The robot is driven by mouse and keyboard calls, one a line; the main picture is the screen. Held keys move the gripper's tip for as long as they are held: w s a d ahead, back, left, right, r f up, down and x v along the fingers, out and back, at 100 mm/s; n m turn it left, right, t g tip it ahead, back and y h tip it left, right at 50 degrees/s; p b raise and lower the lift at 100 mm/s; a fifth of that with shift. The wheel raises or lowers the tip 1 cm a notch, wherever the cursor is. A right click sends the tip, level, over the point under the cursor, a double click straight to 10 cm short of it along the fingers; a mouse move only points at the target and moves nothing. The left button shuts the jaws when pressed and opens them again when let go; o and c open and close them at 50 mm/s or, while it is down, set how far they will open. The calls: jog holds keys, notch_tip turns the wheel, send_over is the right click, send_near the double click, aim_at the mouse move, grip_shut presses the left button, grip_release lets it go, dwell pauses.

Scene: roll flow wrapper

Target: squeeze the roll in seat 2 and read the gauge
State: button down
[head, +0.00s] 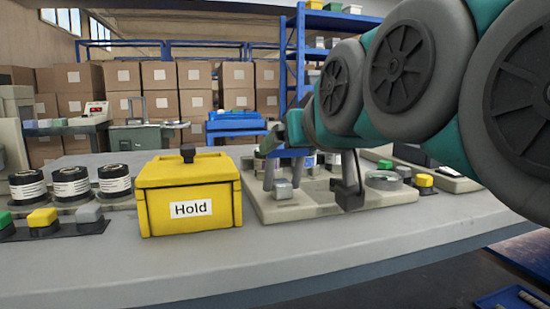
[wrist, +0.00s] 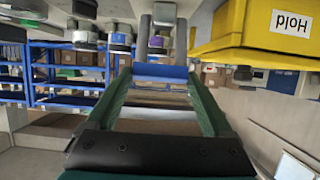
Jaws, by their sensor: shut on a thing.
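In the wrist view, which is upside down, my gripper (wrist: 160,75) has its two green fingers on either side of a blue cylinder-like piece (wrist: 160,73), which it appears to hold. I cannot tell if this piece sits in a seat or which seat it is. Past the fingertips stand small rolls or capped cylinders, one with a purple band (wrist: 120,42). In the head view my arm reaches from the right over a pale machine plate (head: 325,209), with the gripper end near its back left. The seats there are mostly hidden. No gauge reading is legible.
A yellow "Hold" box (head: 190,195) with a black knob stands left of the plate. Black-and-white rolls (head: 72,184) and coloured buttons (head: 42,217) are farther left. A round metal disc (head: 383,180) and a yellow button (head: 424,181) are at the plate's right. The front bench strip is clear.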

jog(key=shift+s+d+f+t+b, duration=0.1)
jog(key=shift+s+f+t+b, duration=0.25)
jog(key=shift+t+b, duration=0.15)
jog(key=shift+r, duration=0.1)
grip_release()
jog(key=shift+s, duration=0.1)
jog(key=v, duration=0.7)
jog(key=shift+s+d+p, duration=0.2)
jog(key=shift+s+p, duration=0.15)
